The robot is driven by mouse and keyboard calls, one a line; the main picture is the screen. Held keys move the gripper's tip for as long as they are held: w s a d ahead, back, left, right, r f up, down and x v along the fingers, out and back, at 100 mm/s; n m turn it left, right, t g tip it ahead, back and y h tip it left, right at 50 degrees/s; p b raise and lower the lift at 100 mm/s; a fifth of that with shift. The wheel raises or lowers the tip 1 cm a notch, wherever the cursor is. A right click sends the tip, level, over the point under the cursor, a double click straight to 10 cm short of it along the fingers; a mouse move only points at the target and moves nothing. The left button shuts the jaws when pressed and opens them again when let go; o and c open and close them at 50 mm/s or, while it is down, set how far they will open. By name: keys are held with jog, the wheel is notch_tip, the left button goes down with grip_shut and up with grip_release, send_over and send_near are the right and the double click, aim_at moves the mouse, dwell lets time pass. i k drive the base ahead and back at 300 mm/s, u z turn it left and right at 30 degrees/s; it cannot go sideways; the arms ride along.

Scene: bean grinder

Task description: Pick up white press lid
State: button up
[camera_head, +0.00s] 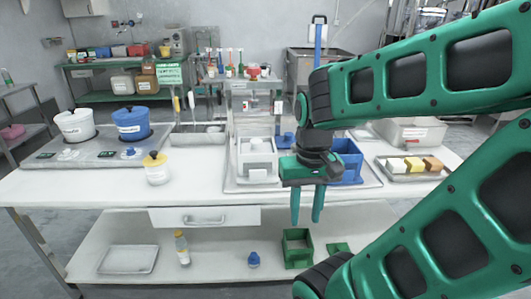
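A white press (257,170) stands on the metal tray in the middle of the table. A pale block-like part at its top (257,145) may be its lid; I cannot clearly tell it from the body. My gripper (306,219) hangs at the right of the white press, nearer the camera, fingers pointing down. The fingers are apart with nothing between them. A blue press (348,166) stands behind and right of my gripper, partly hidden by it.
Food blocks lie on a tray (398,176) at the right. A green press (297,263) sits on the lower shelf. The table front between jar and tray is clear.

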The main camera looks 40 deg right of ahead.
aim_at(256, 145)
jog(key=k, duration=1.35)
jog(key=z, duration=1.15)
jog(key=i, duration=2)
jog(key=u, duration=0.05)
